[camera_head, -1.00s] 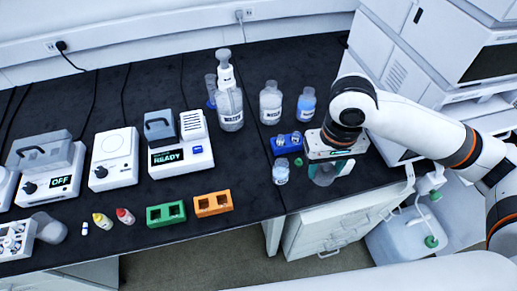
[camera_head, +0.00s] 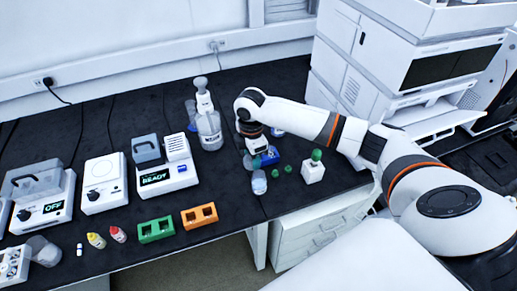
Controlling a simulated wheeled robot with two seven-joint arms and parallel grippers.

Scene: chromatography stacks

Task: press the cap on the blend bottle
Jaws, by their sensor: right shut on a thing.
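My right gripper (camera_head: 256,146) is shut at the blue rack, on what looks like a small clear vessel (camera_head: 248,162); the grip itself is mostly hidden. A small clear bottle (camera_head: 259,183) stands upright just in front of it. I cannot read a label, so I cannot tell which is the blend bottle. Two small green caps (camera_head: 275,171) (camera_head: 288,169) lie on the bench to its right. A white bottle with a green top (camera_head: 313,170) stands further right. My left gripper is not in view.
The blue rack (camera_head: 269,156) is beside my gripper. A large pump bottle (camera_head: 209,128) stands to the left. Green (camera_head: 156,231) and orange (camera_head: 199,217) racks are at the front. White instruments (camera_head: 395,95) stand at the right. The bench in front of the small bottle is clear.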

